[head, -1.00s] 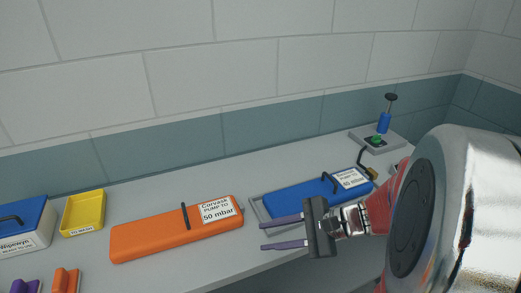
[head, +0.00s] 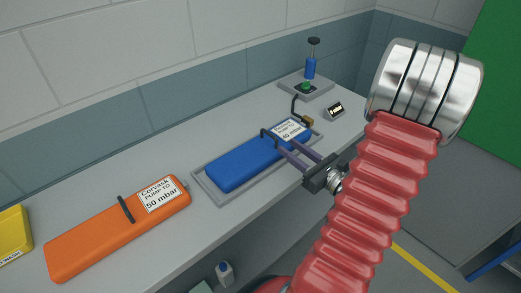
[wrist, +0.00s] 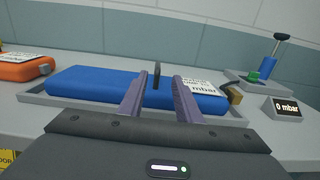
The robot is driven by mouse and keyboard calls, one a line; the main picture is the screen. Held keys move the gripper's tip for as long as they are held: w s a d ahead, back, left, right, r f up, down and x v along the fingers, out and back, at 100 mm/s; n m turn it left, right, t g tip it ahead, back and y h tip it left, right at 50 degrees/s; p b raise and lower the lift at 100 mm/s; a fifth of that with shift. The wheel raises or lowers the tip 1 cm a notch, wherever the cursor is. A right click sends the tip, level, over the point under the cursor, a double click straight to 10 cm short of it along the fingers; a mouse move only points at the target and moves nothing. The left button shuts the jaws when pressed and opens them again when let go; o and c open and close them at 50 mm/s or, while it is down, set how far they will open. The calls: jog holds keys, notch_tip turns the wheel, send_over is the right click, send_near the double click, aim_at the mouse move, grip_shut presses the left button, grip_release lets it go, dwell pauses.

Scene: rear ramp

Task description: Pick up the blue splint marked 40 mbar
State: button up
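The blue splint (head: 243,163) lies flat in a shallow grey tray (head: 212,200) on the counter. Its white label (head: 290,130) reads 40 mbar, and a black handle (wrist: 157,73) stands up from its top. My gripper (head: 280,143) reaches over the splint from the front with its purple fingers spread. In the wrist view the handle appears between the two fingers (wrist: 158,82), with a gap on each side. The fingers hide part of the splint and label there. I cannot tell exactly how far the fingertips reach past the handle.
A blue hand pump (head: 311,68) stands behind right, with a small display (wrist: 286,108) reading 0 mbar. The counter's front edge runs below my gripper.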

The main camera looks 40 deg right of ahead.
aim_at(264, 130)
jog(key=shift+w+a, duration=0.1)
jog(key=shift+w+a, duration=0.1)
jog(key=shift+w, duration=4.2)
jog(key=shift+w+a, duration=0.15)
jog(key=shift+w, duration=2.45)
jog(key=shift+c, duration=0.3)
grip_shut()
